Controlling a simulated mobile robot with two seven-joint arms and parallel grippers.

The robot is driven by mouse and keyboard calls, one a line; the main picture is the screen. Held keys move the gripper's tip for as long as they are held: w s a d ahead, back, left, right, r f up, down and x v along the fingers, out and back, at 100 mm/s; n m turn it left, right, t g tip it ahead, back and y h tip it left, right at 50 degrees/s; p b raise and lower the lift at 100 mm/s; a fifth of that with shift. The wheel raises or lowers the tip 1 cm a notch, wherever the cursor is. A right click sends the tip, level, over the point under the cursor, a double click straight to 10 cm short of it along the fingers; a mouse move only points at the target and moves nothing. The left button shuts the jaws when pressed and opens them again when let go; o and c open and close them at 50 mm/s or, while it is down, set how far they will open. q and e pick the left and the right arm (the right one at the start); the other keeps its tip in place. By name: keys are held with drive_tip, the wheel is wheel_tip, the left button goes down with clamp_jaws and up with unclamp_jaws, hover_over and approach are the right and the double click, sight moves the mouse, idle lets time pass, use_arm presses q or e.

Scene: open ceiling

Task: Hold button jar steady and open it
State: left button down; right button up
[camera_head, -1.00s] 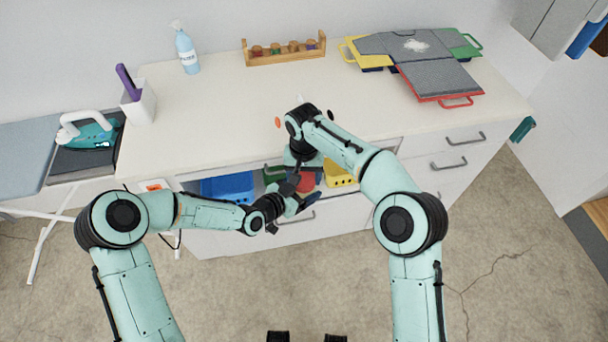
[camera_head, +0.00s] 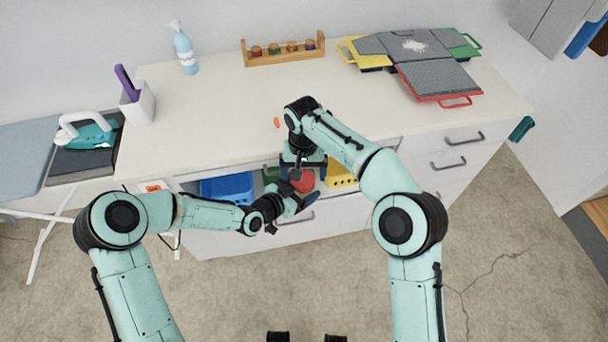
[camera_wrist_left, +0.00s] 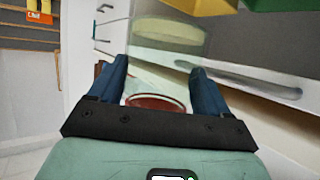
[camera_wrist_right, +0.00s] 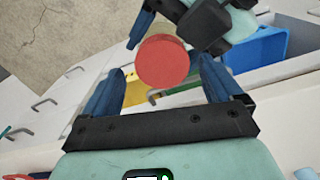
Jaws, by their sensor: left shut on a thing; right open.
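The button jar's round red lid (camera_head: 304,181) shows above the open drawer at the counter front. My left gripper (camera_head: 298,190) is shut on the jar from the left. In the left wrist view the clear jar body (camera_wrist_left: 165,45) stands between the blue fingers, with pale yellow inside and a red rim. My right gripper (camera_head: 303,168) is open above and behind the lid. In the right wrist view the lid (camera_wrist_right: 162,60) lies just beyond and between the spread fingers, apparently not gripped. My arms partly hide the jar.
The open drawer holds a blue bin (camera_head: 227,187), a yellow bin (camera_head: 341,174) and a mostly hidden green one. A spray bottle (camera_head: 186,52), wooden rack (camera_head: 284,50) and folded boards (camera_head: 438,78) stand at the back.

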wheel_tip(320, 180, up, 3)
drive_tip(key=shift+f, duration=0.15)
drive_tip(key=shift+c, duration=0.2)
drive_tip(key=r+m, duration=0.1)
drive_tip(key=m, duration=0.1)
drive_tip(key=r+m, duration=0.1)
drive_tip(key=shift+a+m, duration=0.2)
drive_tip(key=shift+m, duration=0.2)
drive_tip(key=r+m, duration=0.1)
drive_tip(key=m, duration=0.1)
drive_tip(key=shift+d+m, duration=0.1)
drive_tip(key=shift+m, duration=0.2)
drive_tip(key=shift+f, duration=3.8)
drive_tip(key=c, duration=1.1)
drive_tip(key=n, duration=0.6)
drive_tip(key=shift+r, duration=0.1)
